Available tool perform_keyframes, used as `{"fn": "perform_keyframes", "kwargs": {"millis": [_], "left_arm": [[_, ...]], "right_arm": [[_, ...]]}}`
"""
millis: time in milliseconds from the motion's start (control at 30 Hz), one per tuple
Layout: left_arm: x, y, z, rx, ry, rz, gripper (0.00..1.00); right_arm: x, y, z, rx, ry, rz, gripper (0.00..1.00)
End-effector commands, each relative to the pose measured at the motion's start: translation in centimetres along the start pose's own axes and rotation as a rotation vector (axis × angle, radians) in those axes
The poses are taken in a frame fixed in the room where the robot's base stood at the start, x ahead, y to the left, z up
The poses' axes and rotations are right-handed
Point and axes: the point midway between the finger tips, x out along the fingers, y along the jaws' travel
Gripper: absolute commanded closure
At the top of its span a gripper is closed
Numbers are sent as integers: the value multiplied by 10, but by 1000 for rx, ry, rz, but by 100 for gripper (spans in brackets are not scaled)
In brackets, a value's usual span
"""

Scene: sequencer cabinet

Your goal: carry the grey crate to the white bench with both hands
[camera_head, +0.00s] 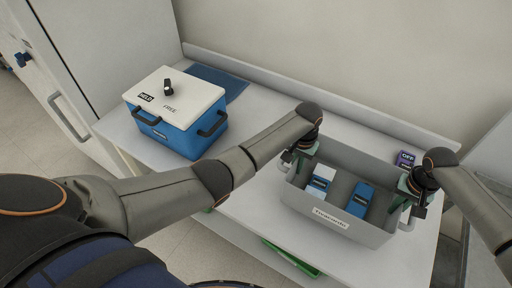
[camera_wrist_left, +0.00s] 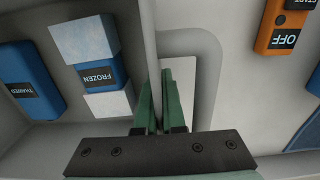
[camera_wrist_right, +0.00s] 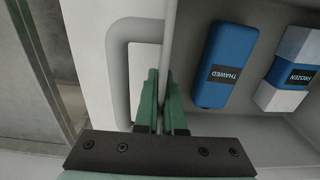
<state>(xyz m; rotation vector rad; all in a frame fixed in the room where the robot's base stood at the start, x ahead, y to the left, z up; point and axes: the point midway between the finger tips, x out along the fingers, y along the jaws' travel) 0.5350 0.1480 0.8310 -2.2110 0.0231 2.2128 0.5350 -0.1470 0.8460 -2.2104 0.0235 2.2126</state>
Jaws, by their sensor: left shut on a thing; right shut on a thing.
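The grey crate (camera_head: 376,235) is at the right of the head view, with a white label on its front wall. It is on or just above the white bench (camera_head: 258,103); I cannot tell which. Inside lie a blue-and-white block marked FROZEN (camera_head: 320,181) and a blue block marked THAWED (camera_head: 359,200). My left gripper (camera_head: 298,160) is shut on the crate at its left-side handle (camera_wrist_left: 207,75). My right gripper (camera_head: 406,206) is shut on the crate at its right-side handle (camera_wrist_right: 120,75). The fingers hide the exact contact.
A blue cooler box (camera_head: 172,138) with a white lid stands at the bench's left, beside a dark blue mat (camera_head: 222,82). An orange device (camera_wrist_left: 285,25) lies beyond the left handle. A green item (camera_head: 290,258) is below the bench top.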

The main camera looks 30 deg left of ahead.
Motion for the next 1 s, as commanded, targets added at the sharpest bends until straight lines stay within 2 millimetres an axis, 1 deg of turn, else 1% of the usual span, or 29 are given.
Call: {"fn": "perform_keyframes", "kwargs": {"millis": [33,567,767,1000], "left_arm": [[-1,-2,-1,-2,2,-3,100],[0,-2,-1,-2,2,-3,100],[5,-2,-1,-2,2,-3,100],[16,-2,-1,-2,2,-3,100]], "right_arm": [[-1,3,-1,4,2,4,100],[0,3,-1,4,2,4,100],[5,3,-1,4,2,4,100],[16,3,-1,4,2,4,100]]}}
